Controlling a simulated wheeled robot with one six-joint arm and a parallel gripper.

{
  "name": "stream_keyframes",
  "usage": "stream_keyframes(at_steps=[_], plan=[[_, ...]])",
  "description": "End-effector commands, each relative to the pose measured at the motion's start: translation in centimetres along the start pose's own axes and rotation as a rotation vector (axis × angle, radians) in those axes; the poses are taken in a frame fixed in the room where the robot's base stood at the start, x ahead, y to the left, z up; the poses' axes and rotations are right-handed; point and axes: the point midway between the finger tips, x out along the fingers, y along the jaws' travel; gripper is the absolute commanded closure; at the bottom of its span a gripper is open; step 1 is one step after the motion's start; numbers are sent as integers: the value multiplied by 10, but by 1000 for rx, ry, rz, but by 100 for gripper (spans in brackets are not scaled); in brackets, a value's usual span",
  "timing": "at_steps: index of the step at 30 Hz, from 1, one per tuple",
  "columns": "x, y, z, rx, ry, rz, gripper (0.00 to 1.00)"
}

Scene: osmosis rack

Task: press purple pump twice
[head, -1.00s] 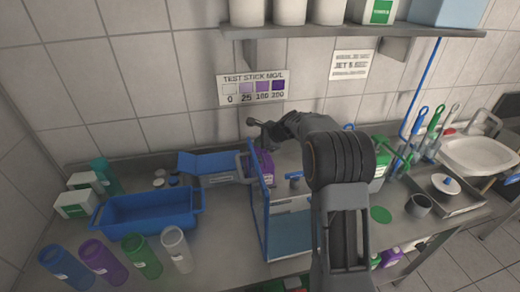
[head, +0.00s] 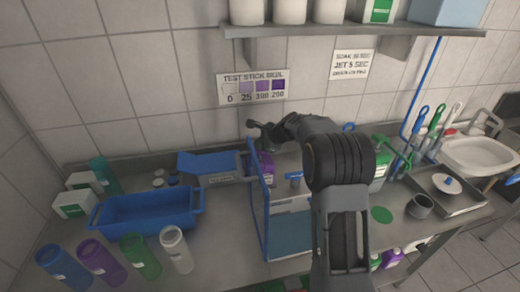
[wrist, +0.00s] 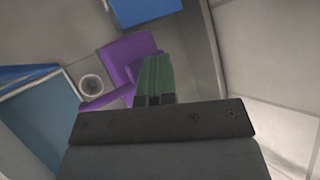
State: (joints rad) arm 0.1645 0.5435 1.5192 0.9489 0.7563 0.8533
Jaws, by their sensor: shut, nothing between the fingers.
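The purple pump bottle (head: 266,164) stands at the back of the steel counter, partly hidden behind a blue-framed stand. In the wrist view its purple body (wrist: 122,62) lies just left of and partly behind my fingers. My gripper (wrist: 154,68) is shut and empty, its dark green fingers together in front of the purple shape. In the head view my gripper (head: 256,132) is a small dark shape above the bottle, close to the wall. I cannot tell whether the fingers touch the pump top.
The blue-framed stand (head: 262,215) is close in front of the bottle. A blue tray (head: 150,215) and several coloured bottles are on the left. A blue open box (head: 215,168) sits beside the pump. A shelf (head: 350,38) hangs above, and a sink (head: 478,155) is at right.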

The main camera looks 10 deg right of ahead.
Motion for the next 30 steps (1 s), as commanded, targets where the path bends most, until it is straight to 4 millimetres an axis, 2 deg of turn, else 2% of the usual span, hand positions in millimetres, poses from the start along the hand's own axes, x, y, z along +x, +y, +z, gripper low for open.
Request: stream_keyframes(at_steps=[30], plan=[[6,6,-5,2,1,6,100]])
